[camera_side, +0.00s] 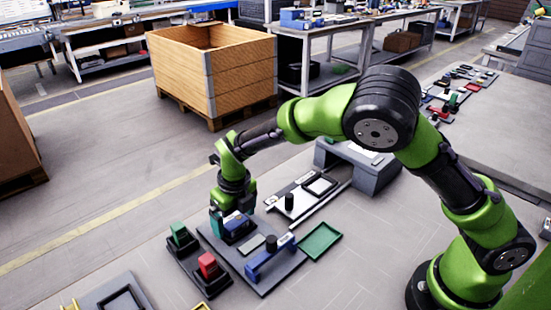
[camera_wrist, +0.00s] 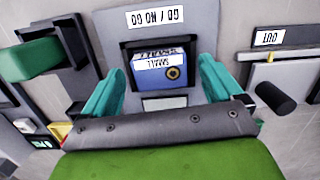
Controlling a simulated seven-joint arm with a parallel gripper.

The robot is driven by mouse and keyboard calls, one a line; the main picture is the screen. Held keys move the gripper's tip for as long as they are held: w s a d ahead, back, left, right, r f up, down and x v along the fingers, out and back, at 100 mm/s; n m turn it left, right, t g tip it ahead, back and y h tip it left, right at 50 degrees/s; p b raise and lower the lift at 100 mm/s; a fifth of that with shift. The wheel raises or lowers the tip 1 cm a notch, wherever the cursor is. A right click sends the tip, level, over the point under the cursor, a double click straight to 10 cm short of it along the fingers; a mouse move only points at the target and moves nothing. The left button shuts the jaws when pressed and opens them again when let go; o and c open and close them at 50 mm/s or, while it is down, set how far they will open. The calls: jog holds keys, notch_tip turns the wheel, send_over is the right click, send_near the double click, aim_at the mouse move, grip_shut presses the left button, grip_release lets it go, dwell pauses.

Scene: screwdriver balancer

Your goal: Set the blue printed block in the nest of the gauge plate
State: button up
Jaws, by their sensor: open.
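My gripper (camera_wrist: 162,64) is open, with one teal finger on each side of the block and visible gaps between. In the side view my gripper (camera_side: 232,222) is low over the plate (camera_side: 284,279) and partly hides the block and nest.
A blue bridge (camera_side: 270,259) with a black knob stands on the plate's right part. A green tray (camera_side: 320,242) and a grey fixture (camera_side: 365,168) lie beyond it.

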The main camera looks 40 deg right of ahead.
notch_tip(320, 180, up, 17)
jog(key=s, duration=0.2)
jog(key=shift+d+f, duration=0.1)
dwell(0.3)
jog(key=shift+r, duration=2.5)
